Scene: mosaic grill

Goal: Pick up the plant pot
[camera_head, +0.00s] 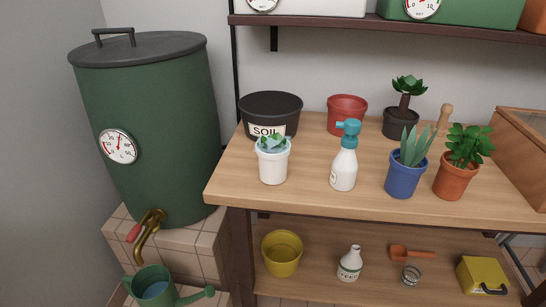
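Several plant pots stand on the wooden table; the frame does not show which one the task means. A white pot (273,167) with a pale green plant stands near the front left. A blue pot (404,179) with upright spiky leaves stands near the front, right of centre. A terracotta pot (455,181) with a leafy green plant stands right of it, very close. A dark pot (400,125) with a dark-stemmed plant stands behind. A red pot (346,116) stands at the back, its inside mostly hidden. A yellow pot (282,256) sits on the lower shelf. My gripper is not in view.
A spray bottle (344,168) stands between the white and blue pots. A black soil tub (270,114) is behind the white pot. A wooden box (525,155) borders the right. A shelf (400,26) overhangs the back. A green barrel (150,130) stands left.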

